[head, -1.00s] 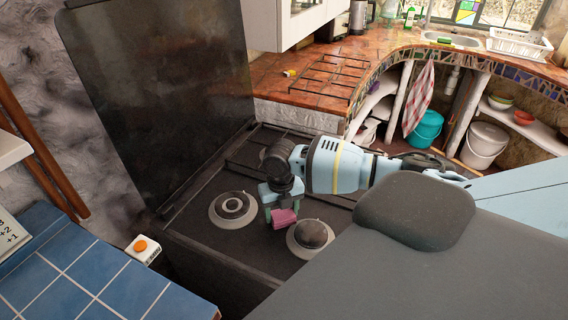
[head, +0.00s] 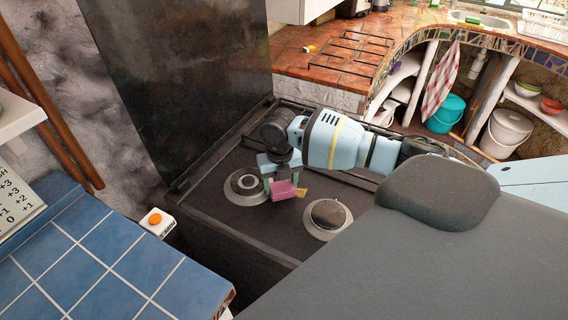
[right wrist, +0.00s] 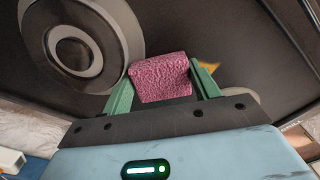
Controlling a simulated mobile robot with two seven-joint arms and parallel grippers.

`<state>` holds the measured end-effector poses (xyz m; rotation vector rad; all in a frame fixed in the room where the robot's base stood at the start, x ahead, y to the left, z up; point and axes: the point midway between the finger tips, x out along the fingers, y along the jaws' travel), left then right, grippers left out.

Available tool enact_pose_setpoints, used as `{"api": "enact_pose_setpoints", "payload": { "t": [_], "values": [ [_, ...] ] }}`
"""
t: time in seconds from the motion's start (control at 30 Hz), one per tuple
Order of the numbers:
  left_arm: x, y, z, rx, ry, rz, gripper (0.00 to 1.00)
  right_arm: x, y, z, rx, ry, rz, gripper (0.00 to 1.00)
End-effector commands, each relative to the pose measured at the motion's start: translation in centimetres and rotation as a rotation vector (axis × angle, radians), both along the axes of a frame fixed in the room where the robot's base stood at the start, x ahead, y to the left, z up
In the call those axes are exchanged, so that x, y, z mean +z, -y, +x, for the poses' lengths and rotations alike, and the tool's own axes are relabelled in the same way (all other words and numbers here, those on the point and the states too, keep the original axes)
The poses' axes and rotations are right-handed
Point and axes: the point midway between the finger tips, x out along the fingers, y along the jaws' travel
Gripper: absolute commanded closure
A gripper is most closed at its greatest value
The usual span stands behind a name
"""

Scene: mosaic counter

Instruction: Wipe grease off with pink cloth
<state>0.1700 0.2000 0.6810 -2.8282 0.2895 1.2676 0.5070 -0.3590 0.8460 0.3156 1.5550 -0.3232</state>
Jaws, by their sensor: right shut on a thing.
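My right gripper (head: 281,183) is shut on the pink cloth (head: 284,190), low over the dark stovetop (head: 228,217) between two round burners. In the right wrist view the cloth (right wrist: 160,78) is a textured pink block between the two green fingers. A small yellow-orange patch (head: 301,192), possibly the grease, shows on the stovetop just right of the cloth; part of it (right wrist: 209,67) also shows behind a finger in the right wrist view. I cannot tell whether the cloth touches the surface. My left gripper is not in view.
The left burner (head: 246,187) and right burner (head: 326,218) flank the cloth. A dark upright panel (head: 185,80) stands behind the stove. A tiled counter (head: 330,60) curves behind.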

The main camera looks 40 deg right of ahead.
Motion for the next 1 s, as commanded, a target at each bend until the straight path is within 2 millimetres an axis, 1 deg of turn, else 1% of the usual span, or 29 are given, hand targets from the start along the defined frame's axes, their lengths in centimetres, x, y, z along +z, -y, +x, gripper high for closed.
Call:
{"api": "enact_pose_setpoints", "payload": {
  "t": [0.03, 0.33, 0.67, 0.87, 1.0],
  "values": [
    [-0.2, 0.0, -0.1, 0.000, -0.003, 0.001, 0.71, 0.1, -0.2, 0.5, -0.003, 0.012, 0.003, 0.68],
    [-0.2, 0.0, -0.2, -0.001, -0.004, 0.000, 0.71, 0.4, -0.1, 1.0, -0.006, 0.023, 0.005, 0.68],
    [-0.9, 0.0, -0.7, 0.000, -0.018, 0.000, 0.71, 0.7, 2.1, 1.8, -0.017, 0.027, -0.001, 0.68],
    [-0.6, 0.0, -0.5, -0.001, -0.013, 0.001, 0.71, 1.0, 2.4, 1.6, -0.022, 0.029, -0.003, 0.68],
    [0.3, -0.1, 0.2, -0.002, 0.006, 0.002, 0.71, 1.1, 2.6, 0.6, -0.015, 0.027, -0.002, 0.68]
  ]
}}
